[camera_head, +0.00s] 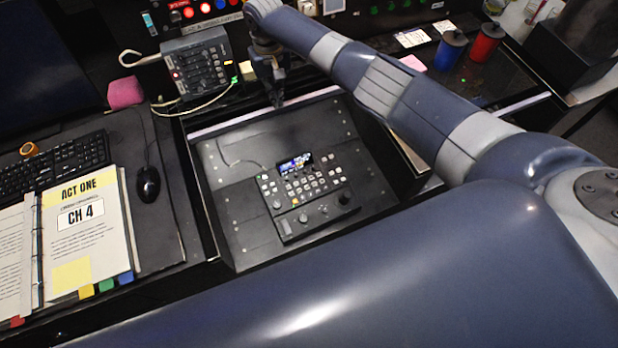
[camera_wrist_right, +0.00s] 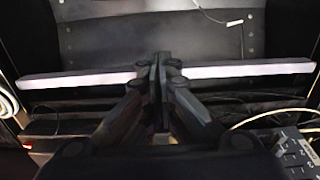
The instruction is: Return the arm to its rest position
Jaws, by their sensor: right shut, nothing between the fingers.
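My right gripper (camera_head: 277,98) is shut and empty. It points down above the back edge of the recessed desk panel (camera_head: 232,205), behind the button console (camera_head: 305,190). In the right wrist view its fingertips (camera_wrist_right: 160,60) are together, in front of a pale strip (camera_wrist_right: 240,71) with the dark panel beyond. The console has a small lit screen, rows of buttons and some knobs. My right arm stretches across the upper right of the head view. A large blue arm link of mine covers the bottom. My left gripper is out of view.
An intercom-like box (camera_head: 199,66) with a cable stands left of the gripper. A binder (camera_head: 88,235), keyboard (camera_head: 58,162) and mouse (camera_head: 148,184) lie at the left. A blue cup (camera_head: 450,52) and a red cup (camera_head: 485,43) stand at the back right.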

